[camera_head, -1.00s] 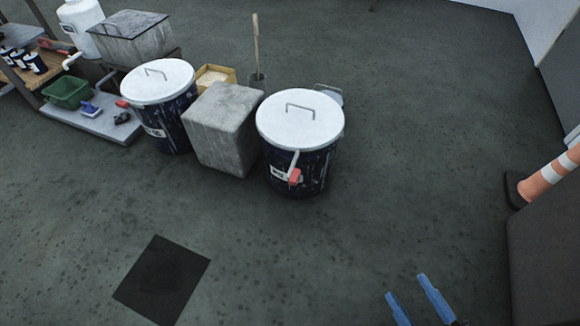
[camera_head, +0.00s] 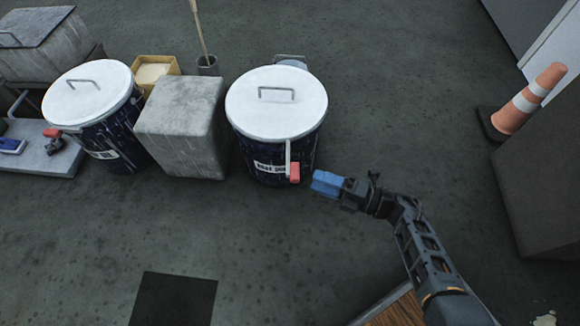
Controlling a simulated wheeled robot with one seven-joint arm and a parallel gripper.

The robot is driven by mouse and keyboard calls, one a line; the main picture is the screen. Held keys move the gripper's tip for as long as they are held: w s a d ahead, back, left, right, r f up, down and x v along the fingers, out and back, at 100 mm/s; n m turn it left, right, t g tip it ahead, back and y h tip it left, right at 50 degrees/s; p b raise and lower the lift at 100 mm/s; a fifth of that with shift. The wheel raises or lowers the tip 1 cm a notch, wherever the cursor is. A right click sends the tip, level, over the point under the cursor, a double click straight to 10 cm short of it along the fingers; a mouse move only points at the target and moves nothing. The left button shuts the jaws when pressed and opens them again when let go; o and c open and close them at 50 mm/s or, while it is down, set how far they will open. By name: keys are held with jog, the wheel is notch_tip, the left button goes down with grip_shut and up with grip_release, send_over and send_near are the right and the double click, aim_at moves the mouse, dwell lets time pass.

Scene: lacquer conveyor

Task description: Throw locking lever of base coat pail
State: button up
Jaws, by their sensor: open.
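My gripper (camera_head: 316,184) has blue fingers pointing left at the red grip. It is open and empty, a short gap to the right of the grip. A second similar pail (camera_head: 115,140) stands at the left, with a red grip (camera_head: 54,133) at its left side.
A grey block (camera_head: 184,120) stands between the pails. Behind are a yellow box (camera_head: 155,70) and a pot (camera_head: 208,66) with a stick. A traffic cone (camera_head: 530,98) and grey cabinet (camera_head: 555,165) stand right. The front floor is clear around a dark square (camera_head: 174,300).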

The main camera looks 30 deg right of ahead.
aim_at(296, 174)
jog(key=b+x, duration=0.1)
jog(key=x, duration=0.6)
jog(key=shift+w+a+b, duration=0.15)
jog(key=shift+w+b, duration=0.1)
jog(key=shift+b, duration=0.1)
grip_shut()
